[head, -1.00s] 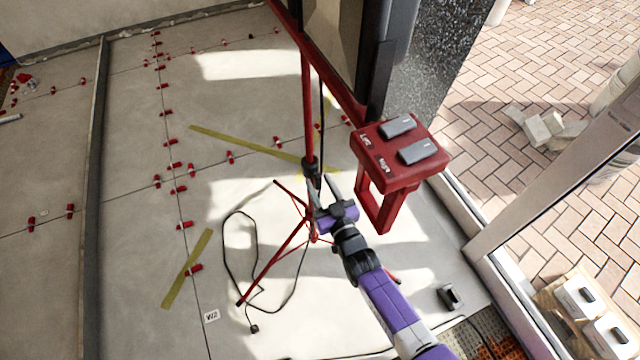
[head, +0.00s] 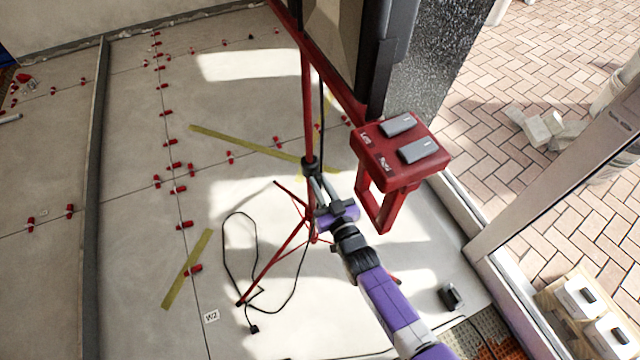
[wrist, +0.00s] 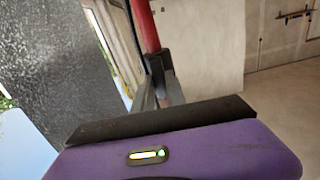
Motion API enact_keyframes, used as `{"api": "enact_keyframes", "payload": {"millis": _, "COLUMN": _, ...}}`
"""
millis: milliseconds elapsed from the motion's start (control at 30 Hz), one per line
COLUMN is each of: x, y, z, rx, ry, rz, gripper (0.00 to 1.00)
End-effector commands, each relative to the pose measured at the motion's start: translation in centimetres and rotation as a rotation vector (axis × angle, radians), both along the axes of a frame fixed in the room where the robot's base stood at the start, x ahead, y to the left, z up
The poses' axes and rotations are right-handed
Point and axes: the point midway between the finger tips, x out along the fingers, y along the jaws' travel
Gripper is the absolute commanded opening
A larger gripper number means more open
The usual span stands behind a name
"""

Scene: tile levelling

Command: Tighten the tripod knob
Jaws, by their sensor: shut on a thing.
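The red tripod (head: 307,95) stands upright on the tiled floor with its legs spread. A black collar with the knob (head: 310,165) sits on its pole at mid height. My gripper (head: 315,181) reaches up to this collar from below right, its fingers close together and shut on the knob. The knob is mostly hidden by the fingers. In the wrist view the red pole (wrist: 144,28) runs down to the dark collar (wrist: 157,64), and my fingers (wrist: 162,88) meet it there.
A red battery stand (head: 400,180) with two grey packs is close to the right of my gripper. A black cable (head: 255,235) loops on the floor by the tripod legs. A large dark panel (head: 345,40) hangs above. Red levelling clips dot the floor at left.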

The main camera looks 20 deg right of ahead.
Motion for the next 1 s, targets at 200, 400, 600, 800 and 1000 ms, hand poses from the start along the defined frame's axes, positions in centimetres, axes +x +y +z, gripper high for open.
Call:
{"api": "enact_keyframes", "payload": {"millis": 200, "x": -0.02, "y": -0.1, "z": -0.24, "rx": 0.132, "ry": -0.001, "rz": 0.0, "gripper": 0.0}}
{"api": "enact_keyframes", "payload": {"millis": 400, "x": -0.05, "y": -0.22, "z": -0.3, "rx": 0.314, "ry": -0.001, "rz": 0.0, "gripper": 0.0}}
{"api": "enact_keyframes", "payload": {"millis": 600, "x": -0.02, "y": -0.29, "z": -0.32, "rx": 0.503, "ry": -0.001, "rz": 0.0, "gripper": 0.0}}
{"api": "enact_keyframes", "payload": {"millis": 800, "x": -0.03, "y": -0.4, "z": -0.36, "rx": 0.693, "ry": -0.001, "rz": 0.0, "gripper": 0.0}}
{"api": "enact_keyframes", "payload": {"millis": 1000, "x": -0.05, "y": -0.44, "z": -0.45, "rx": 0.884, "ry": 0.0, "rz": 0.001, "gripper": 0.0}}
